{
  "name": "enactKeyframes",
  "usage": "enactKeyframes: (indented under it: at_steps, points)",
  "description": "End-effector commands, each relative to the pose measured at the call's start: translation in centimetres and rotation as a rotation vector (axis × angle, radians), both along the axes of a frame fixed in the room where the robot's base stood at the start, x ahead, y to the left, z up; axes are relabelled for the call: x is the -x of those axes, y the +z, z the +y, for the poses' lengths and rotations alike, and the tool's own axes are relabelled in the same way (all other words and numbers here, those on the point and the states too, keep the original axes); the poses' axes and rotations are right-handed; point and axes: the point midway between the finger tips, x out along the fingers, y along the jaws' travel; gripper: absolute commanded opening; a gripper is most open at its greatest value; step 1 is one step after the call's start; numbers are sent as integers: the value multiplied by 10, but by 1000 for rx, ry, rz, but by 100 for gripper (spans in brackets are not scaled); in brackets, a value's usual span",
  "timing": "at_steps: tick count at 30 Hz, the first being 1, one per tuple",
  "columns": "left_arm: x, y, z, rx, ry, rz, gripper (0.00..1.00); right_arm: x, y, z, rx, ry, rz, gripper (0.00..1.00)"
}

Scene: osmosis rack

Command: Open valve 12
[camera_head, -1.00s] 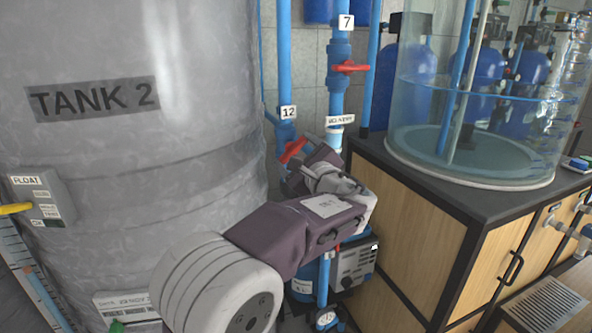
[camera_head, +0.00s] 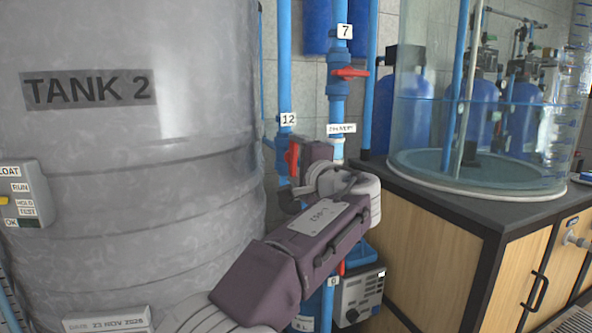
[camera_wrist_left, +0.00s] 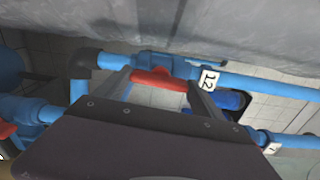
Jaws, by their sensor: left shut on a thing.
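Valve 12 has a red lever handle (camera_head: 292,158) on a blue upright pipe beside the grey tank, just below the white "12" label (camera_head: 288,119). The handle stands close to upright, nearly in line with the pipe. My left gripper (camera_head: 303,172) is at the valve from the lower right, its fingertips largely hidden by my wrist in the head view. In the left wrist view, the gripper (camera_wrist_left: 160,86) has one finger on each side of the red handle (camera_wrist_left: 153,76) and is shut on it. The "12" label (camera_wrist_left: 208,80) shows beside the right finger. My right gripper is not in view.
Tank 2 (camera_head: 190,190) stands close on the left. A parallel pipe with valve 7's red handle (camera_head: 350,73) rises just to the right. A wooden cabinet (camera_head: 430,215) with a clear water tank (camera_head: 480,140) stands on the right. A pump unit (camera_head: 360,295) sits below my arm.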

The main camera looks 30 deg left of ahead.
Motion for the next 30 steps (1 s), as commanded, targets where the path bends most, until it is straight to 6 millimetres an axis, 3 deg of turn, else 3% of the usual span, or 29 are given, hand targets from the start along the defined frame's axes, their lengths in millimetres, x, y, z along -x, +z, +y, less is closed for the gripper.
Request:
enactKeyframes:
  at_steps: [23,24,26,30]
  points:
    - [0,-1,0,63,1,-67,38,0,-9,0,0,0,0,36]
    - [0,-1,0,62,1,-67,86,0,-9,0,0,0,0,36]
    - [0,-1,0,61,1,-67,100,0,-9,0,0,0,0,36]
    - [0,-1,0,60,1,-67,100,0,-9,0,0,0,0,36]
